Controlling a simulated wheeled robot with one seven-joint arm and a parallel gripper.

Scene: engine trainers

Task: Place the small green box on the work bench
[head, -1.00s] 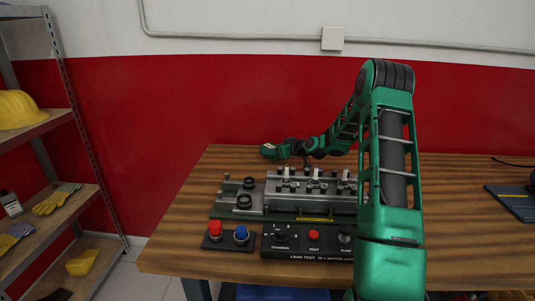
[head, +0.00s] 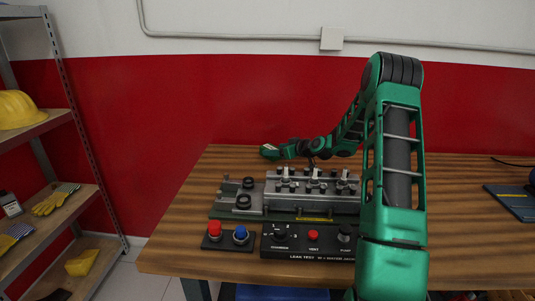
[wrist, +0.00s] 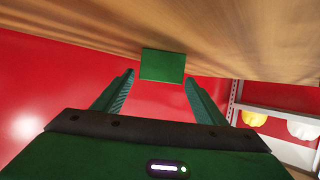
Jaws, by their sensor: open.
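The small green box (wrist: 162,66) shows in the wrist view against the wooden bench top (wrist: 75,18), at the far edge with red wall beyond. My gripper (wrist: 158,77) is open, with one finger on each side below the box and a gap to both. The box lies ahead of the fingertips, not gripped. In the head view my gripper (head: 268,152) is low over the back left of the work bench (head: 170,240). There I cannot tell the box from the green gripper.
A grey engine rig (head: 285,207) with a leak test panel (head: 300,255) fills the bench middle, in front of my forearm. A box with red and blue buttons (head: 228,244) is at the front left. A shelf (head: 75,205) stands at the left. The bench's left end is clear.

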